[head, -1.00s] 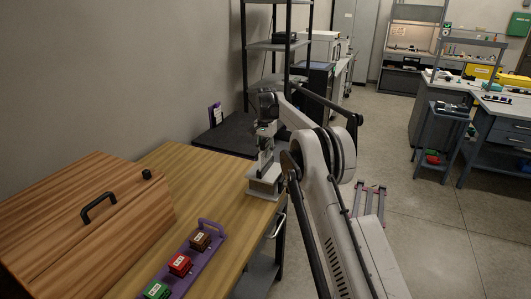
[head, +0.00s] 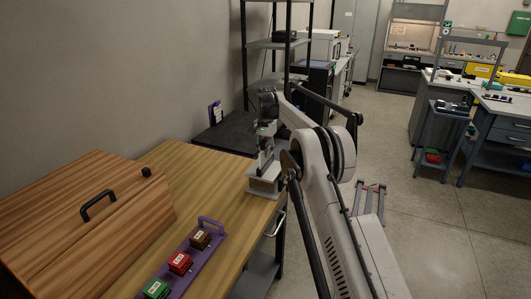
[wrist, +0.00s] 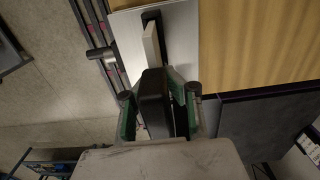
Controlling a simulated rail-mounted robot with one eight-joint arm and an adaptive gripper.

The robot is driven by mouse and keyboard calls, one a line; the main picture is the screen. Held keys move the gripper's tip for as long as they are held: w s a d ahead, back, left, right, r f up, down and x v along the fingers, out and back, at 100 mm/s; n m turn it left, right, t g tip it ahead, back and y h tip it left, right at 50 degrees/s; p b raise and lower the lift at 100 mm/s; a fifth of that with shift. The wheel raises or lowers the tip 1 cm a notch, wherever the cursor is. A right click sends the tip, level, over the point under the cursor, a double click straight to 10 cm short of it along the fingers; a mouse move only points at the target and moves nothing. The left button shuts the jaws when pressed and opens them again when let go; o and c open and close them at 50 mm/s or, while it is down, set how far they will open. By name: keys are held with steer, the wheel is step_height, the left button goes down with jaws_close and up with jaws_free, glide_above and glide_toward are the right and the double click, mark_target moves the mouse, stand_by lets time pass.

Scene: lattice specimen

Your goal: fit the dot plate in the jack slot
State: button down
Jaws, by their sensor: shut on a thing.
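The jack (head: 263,194) is a light grey platform at the right edge of the wooden table; its pale top (wrist: 127,38) shows in the wrist view with a dark slot (wrist: 149,16). My gripper (head: 265,150) points down over it. In the wrist view my gripper (wrist: 160,112) is shut on the dot plate, a thin part with a dark body (wrist: 154,95) and a pale section (wrist: 152,45). The pale section lines up with the slot. I cannot tell how far it sits inside, and no dots are visible.
A purple rack (head: 211,250) with brown, red and green labelled blocks lies at the table's front. A wooden box with a handle (head: 98,205) stands at left. A dark surface (head: 228,137) with a purple-edged stand (head: 216,113) lies behind. Bare wood (head: 185,165) separates them.

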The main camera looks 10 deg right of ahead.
mark_target(266, 138)
steer(key=shift+f+b, duration=0.35)
steer(key=shift+f, duration=0.3)
stand_by(0.4)
steer(key=c, duration=1.3)
jaws_free()
steer(key=shift+r+p, duration=1.05)
steer(key=shift+r, duration=1.5)
steer(key=shift+r, duration=3.75)
